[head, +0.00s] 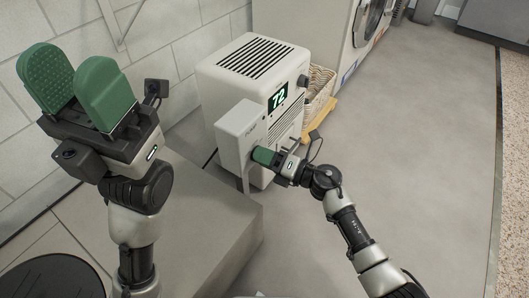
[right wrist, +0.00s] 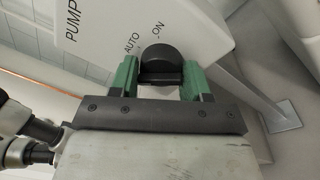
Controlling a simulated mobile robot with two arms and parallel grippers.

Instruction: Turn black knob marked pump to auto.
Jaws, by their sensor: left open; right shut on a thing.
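The black knob (right wrist: 160,62) shows in the right wrist view, on a pale panel (right wrist: 205,25) printed PUMP, AUTO and ON. My right gripper (right wrist: 160,82) has its two green fingers on either side of the knob, shut on it. I cannot tell which label the knob points to. In the head view my right gripper (head: 264,156) reaches the front of a small white control box (head: 236,128); its fingers and arm hide the knob there. My left gripper (head: 72,78) is open and empty, raised at the left, away from the box.
A white dehumidifier (head: 235,85) with a display reading 72 stands behind the control box. A wicker basket (head: 319,100) is beside it. A grey raised block (head: 205,225) lies below. Open floor (head: 420,150) spreads to the right.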

